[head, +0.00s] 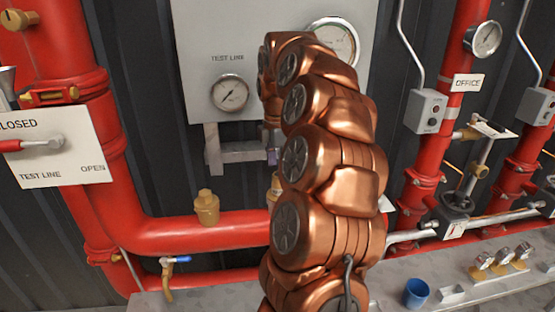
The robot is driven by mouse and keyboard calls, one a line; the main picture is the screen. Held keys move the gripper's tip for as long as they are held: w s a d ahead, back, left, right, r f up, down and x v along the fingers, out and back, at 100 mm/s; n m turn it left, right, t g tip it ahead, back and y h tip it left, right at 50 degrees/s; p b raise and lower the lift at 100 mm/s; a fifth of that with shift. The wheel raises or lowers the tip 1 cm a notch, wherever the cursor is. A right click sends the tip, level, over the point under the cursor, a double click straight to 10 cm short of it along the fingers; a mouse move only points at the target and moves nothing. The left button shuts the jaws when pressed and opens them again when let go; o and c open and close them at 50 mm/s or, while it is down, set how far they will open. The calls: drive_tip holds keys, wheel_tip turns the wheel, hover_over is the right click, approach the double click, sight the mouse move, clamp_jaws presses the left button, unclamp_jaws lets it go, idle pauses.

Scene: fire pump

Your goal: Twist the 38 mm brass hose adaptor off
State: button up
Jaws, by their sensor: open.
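A brass fitting (207,208) stands upright on the horizontal red pipe, left of my arm. A second brass piece (275,186) shows only as a sliver at my arm's left edge, above the same pipe. No size marking is readable, so I cannot tell which one is the 38 mm adaptor. My copper-coloured arm rises through the middle and hides much of the area behind it. My gripper (272,156) is mostly hidden; a small grey-purple part that looks like its end shows just above the second brass piece. Contact cannot be seen.
A grey panel with a TEST LINE gauge (230,93) and bracket stands behind. The front shelf (390,302) holds a blue cup (416,293) and several small brass-based parts (500,258).

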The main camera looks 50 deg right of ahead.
sight(278, 185)
drive_tip(key=shift+f+p, duration=0.8)
drive_tip(key=shift+f, duration=2.3)
drive_tip(key=shift+c, duration=0.3)
clamp_jaws()
drive_tip(key=shift+a+r+n+p, duration=0.1)
drive_tip(key=shift+r+n+p, duration=0.15)
drive_tip(key=shift+n+p, duration=0.75)
drive_tip(key=n+p, duration=0.1)
drive_tip(key=n, duration=0.2)
drive_tip(key=shift+s+p, duration=0.15)
drive_tip(key=shift+p, duration=0.15)
drive_tip(key=shift+f+n, duration=0.3)
drive_tip(key=shift+n, duration=0.4)
